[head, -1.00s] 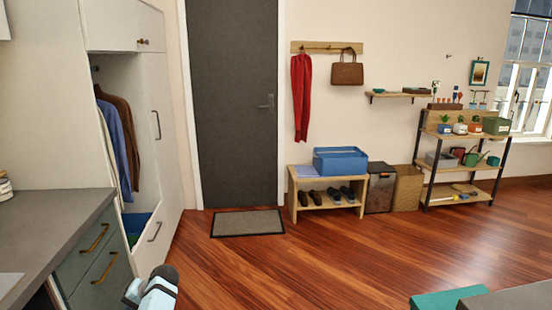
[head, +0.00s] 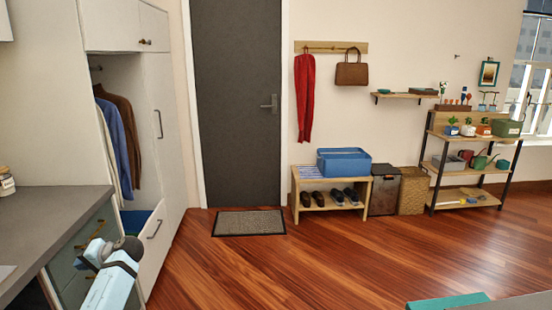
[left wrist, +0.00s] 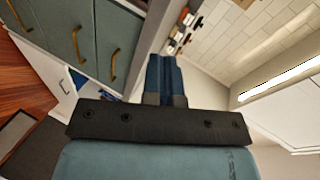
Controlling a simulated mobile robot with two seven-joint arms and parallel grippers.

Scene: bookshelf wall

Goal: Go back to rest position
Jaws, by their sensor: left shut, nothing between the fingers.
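My left gripper (left wrist: 162,68) shows in the left wrist view, its two dark blue fingers together with nothing between them. It is clear of any object there. In the head view my left arm, light blue with dark joints, rises at the lower left in front of the grey-green drawers (head: 70,262); its fingers cannot be made out in that view. My right gripper is in neither view.
A grey counter (head: 50,215) tops the drawers at the left. An open wardrobe drawer (head: 151,248) stands behind my arm. A doormat (head: 249,223), shoe bench (head: 330,204) and plant shelf (head: 470,170) line the far wall. The middle floor is clear.

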